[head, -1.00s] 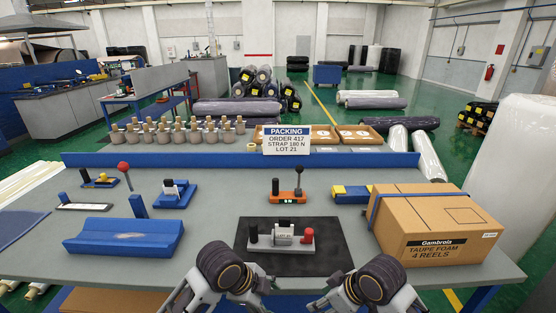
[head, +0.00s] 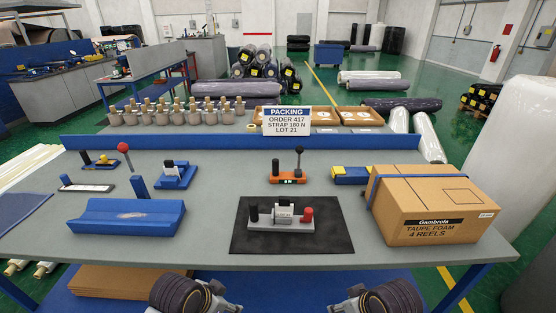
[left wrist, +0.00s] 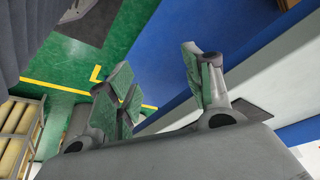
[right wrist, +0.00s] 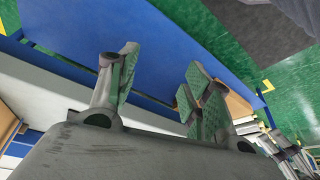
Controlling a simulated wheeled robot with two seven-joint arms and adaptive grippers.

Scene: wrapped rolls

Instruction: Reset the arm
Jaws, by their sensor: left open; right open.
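In the head view my two arms show only at the bottom edge, below the table's front edge, and their fingers are cut off or hidden there. In the left wrist view my left gripper (left wrist: 165,90) has its fingers spread apart with nothing between them. In the right wrist view my right gripper (right wrist: 158,85) is also spread and empty. Both are clear of the things on the table. The strapped carton (head: 430,207) labelled Gambrola stands at the right of the grey table (head: 215,200).
A grey device with a red knob (head: 280,215) sits on a black mat (head: 322,240). An orange tool (head: 287,178), a blue cradle (head: 125,216) and a packing sign (head: 286,121) are also on the table. Free tabletop lies between the cradle and the mat.

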